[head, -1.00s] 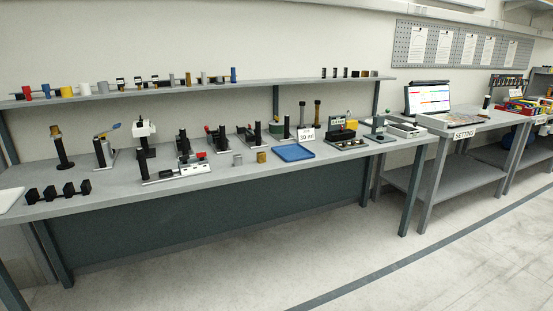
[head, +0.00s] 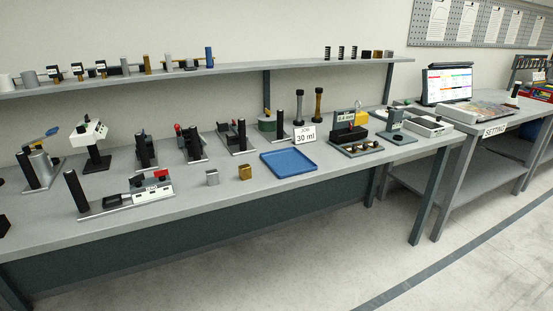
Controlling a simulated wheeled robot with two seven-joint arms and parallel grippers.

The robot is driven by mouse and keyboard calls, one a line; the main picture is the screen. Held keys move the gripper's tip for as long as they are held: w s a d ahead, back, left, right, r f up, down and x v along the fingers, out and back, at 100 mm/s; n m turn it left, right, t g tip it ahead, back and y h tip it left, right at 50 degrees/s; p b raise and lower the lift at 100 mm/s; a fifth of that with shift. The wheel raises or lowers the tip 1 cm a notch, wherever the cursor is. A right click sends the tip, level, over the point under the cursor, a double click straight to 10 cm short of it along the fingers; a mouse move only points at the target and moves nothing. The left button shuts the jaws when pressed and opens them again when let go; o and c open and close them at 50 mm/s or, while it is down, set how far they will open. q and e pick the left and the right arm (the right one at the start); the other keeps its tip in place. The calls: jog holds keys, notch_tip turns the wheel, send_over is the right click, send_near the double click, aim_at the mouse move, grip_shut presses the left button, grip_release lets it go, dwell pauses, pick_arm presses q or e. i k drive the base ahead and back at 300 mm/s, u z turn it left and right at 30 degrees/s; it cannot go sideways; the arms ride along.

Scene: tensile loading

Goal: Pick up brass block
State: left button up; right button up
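The brass block (head: 245,173) is a small golden-brown piece standing on the grey bench near its front edge. A silver-grey block (head: 212,177) of similar size stands just to its left, apart from it. A blue tray (head: 288,163) lies to the right of the brass block and looks empty. Neither of my grippers shows in the head view.
The grey bench (head: 190,202) carries several black-post fixtures along its back. A white-and-black device (head: 150,190) stands left of the blocks. A "30 ml" card (head: 304,136) stands behind the tray. A shelf (head: 235,72) runs above. Floor in front is clear.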

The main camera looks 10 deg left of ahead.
aim_at(244, 172)
jog(key=u, duration=0.65)
jog(key=i, duration=1.25)
jog(key=u, duration=1.1)
